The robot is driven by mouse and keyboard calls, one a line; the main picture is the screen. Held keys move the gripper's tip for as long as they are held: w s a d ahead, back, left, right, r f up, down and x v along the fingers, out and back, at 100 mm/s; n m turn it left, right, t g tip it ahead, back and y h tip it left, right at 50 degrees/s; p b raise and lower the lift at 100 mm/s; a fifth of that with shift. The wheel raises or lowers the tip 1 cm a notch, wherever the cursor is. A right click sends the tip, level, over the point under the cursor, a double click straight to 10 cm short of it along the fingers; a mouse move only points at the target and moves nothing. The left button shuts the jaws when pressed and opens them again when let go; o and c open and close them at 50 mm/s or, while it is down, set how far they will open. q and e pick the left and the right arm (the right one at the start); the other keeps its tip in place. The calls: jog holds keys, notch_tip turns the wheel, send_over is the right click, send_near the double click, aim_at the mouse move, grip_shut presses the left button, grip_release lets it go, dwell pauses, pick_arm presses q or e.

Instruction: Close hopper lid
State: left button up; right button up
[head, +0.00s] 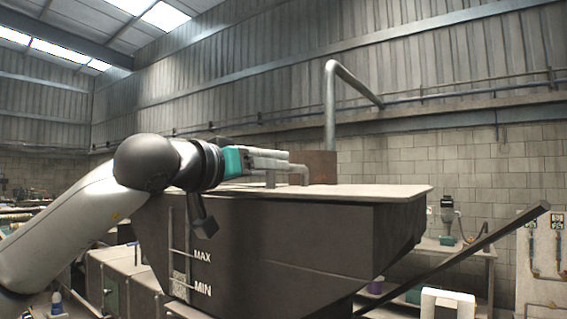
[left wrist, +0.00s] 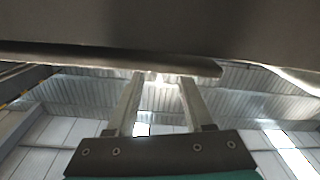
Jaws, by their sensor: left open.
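The hopper (head: 290,235) is a large dark grey bin with MAX and MIN marks on its front, in the middle of the head view. Its lid (head: 390,190) shows as a thin pale plate lying about flat along the top rim; I cannot tell whether a gap is left under it. A grey bent bar (head: 300,172), looking like a handle, stands on the top. My left gripper (head: 285,163) is just above the lid, beside or at this bar. In the left wrist view its two fingers (left wrist: 162,80) are apart, close to a dark edge. Contact is unclear. My right gripper is not in view.
A rusty brown block (head: 318,167) and a tall bent pipe (head: 331,105) rise behind the lid. A slanted dark beam (head: 480,245) is at the right. A bench with equipment (head: 450,220) stands behind it. The space above the lid's right part is clear.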

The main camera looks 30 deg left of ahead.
pick_arm(q)
jog(key=w, duration=0.2)
jog(key=w+p, duration=0.1)
jog(key=w+d, duration=0.1)
jog(key=w, duration=0.1)
jog(key=shift+w, duration=0.35)
jog(key=shift+c, duration=0.3)
grip_shut()
jog(key=shift+a, duration=0.1)
dwell(0.7)
